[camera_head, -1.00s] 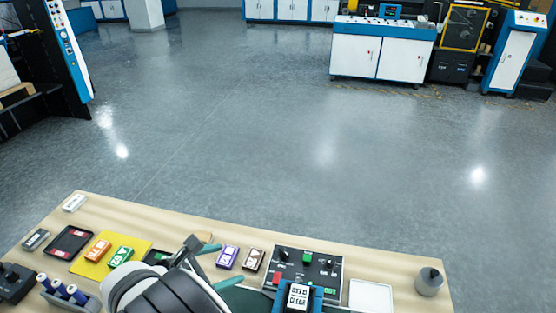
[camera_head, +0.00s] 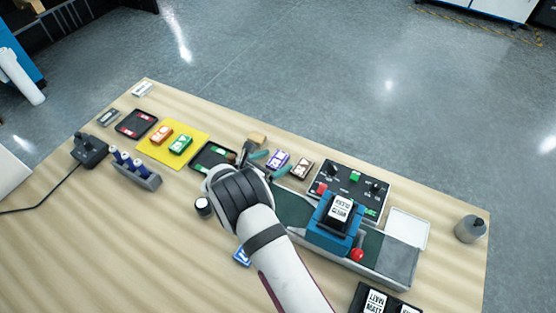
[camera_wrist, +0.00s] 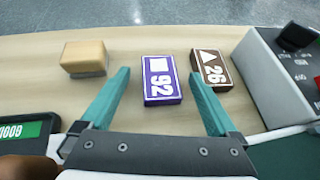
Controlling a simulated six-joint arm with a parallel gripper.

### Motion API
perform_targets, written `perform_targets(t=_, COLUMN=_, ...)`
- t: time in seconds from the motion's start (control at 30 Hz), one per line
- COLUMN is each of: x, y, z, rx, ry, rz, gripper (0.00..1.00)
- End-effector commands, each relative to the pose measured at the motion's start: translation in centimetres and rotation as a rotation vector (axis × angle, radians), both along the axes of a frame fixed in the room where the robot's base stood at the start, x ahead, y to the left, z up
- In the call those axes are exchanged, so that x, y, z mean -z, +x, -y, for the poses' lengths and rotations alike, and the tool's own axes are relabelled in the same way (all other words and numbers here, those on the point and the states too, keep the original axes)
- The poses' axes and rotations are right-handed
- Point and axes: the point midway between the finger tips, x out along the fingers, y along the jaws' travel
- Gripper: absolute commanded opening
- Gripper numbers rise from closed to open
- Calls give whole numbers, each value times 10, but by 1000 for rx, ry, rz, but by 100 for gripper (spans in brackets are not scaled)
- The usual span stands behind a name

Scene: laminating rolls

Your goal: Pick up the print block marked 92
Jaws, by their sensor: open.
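The print block marked 92 (camera_wrist: 161,80) is purple with a white square and white digits. It lies flat on the table, ahead of and between my open teal fingertips in the wrist view. In the head view the purple block (camera_head: 278,160) lies just right of my gripper (camera_head: 263,160). My gripper (camera_wrist: 160,82) is open and empty, its fingers spread to either side of the block's line. The brown block marked 26 (camera_wrist: 211,70) lies close to its right, near the right fingertip; it also shows in the head view (camera_head: 301,168).
A wooden block (camera_wrist: 84,57) sits left of the purple block. A control box (camera_wrist: 285,75) stands at the right. A black tray (camera_head: 213,153) is left of my gripper. A yellow mat (camera_head: 172,143) holds an orange block and a green block. A blue stamping unit (camera_head: 335,225) stands to the right.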

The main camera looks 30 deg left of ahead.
Motion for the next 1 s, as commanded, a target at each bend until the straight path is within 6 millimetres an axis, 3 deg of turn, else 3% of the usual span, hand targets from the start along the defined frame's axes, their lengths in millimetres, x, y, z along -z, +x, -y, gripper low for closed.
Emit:
perform_targets(t=0.2, x=1, y=2, z=0, rx=-1, ry=0, rz=0, gripper=95)
perform_targets(t=0.23, x=1, y=2, z=0, rx=-1, ry=0, rz=0, gripper=92)
perform_targets(t=0.73, x=1, y=2, z=0, rx=-1, ry=0, rz=0, gripper=2)
perform_targets(t=1.0, x=-1, y=2, z=0, rx=-1, ry=0, rz=0, gripper=1)
